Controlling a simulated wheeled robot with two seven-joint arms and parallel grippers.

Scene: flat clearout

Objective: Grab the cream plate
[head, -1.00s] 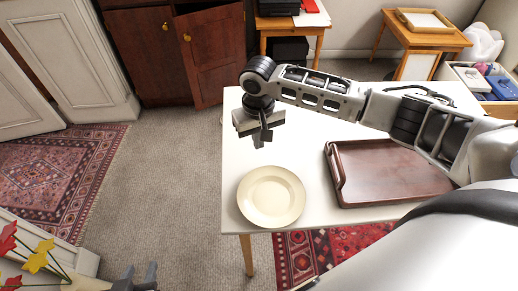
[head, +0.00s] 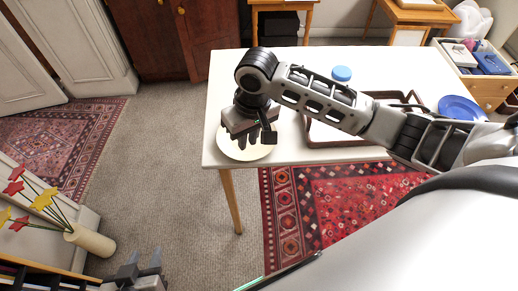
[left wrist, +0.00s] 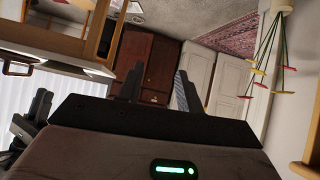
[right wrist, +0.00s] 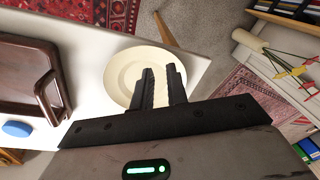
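The cream plate (head: 228,149) lies flat near the left front corner of the white table. My right gripper is directly over it and hides much of it in the head view. In the right wrist view the plate (right wrist: 122,72) lies beyond the fingertips (right wrist: 158,70). These fingers are a little apart with nothing seen held between them; whether they touch the plate I cannot tell. My left gripper (head: 140,265) is low at the bottom left, away from the table. Its fingers (left wrist: 157,85) are wide apart and empty in the left wrist view.
A brown tray (right wrist: 22,85) lies on the table (head: 222,92) beside the plate, partly behind my right arm.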

